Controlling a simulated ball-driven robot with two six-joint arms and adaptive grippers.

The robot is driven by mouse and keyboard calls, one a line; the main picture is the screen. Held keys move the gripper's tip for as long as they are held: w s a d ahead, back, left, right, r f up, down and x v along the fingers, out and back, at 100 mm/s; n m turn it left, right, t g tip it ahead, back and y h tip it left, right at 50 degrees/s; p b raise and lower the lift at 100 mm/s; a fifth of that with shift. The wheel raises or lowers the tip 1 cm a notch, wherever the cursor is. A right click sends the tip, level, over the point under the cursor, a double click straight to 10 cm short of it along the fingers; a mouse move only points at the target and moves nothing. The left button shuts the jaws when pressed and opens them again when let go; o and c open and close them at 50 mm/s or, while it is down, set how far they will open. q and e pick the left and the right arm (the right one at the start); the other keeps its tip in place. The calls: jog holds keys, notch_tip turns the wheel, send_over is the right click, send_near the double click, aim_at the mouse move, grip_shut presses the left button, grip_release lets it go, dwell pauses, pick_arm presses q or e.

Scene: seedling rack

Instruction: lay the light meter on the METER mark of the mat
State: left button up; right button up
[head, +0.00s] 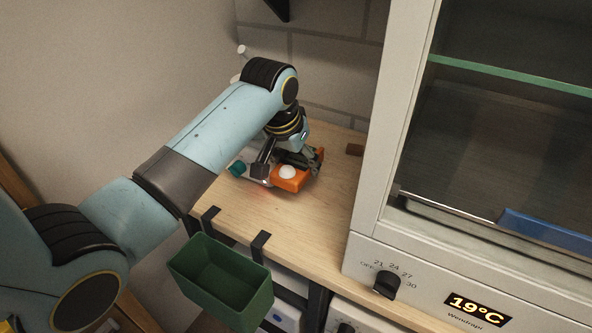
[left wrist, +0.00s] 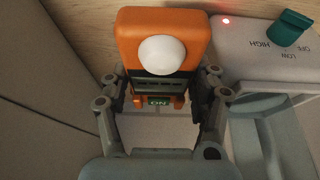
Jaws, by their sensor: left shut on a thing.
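The light meter (head: 290,182) is an orange block with a white dome, over the wooden shelf left of the cabinet in the head view. It fills the upper middle of the left wrist view (left wrist: 133,41), with a small green "ON" display at its near end. My left gripper (head: 292,163) is shut on it, one finger at each side. I cannot tell whether the meter touches the wood or hangs just above it. No mat or METER mark shows. My right gripper is not in view.
A white device with a teal knob (left wrist: 290,28), marked HIGH, LOW and OFF, stands close beside the meter. A green bin (head: 220,283) hangs on the front edge. A large cabinet (head: 385,180) reading 19°C bounds the right. Bare wood (head: 325,205) lies between meter and cabinet.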

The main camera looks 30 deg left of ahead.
aim_at(300, 196)
pick_arm(q)
notch_tip(300, 196, down, 8)
jog(key=shift+r, duration=0.15)
dwell(0.3)
jog(key=o, duration=1.4)
jog(key=shift+c, duration=0.2)
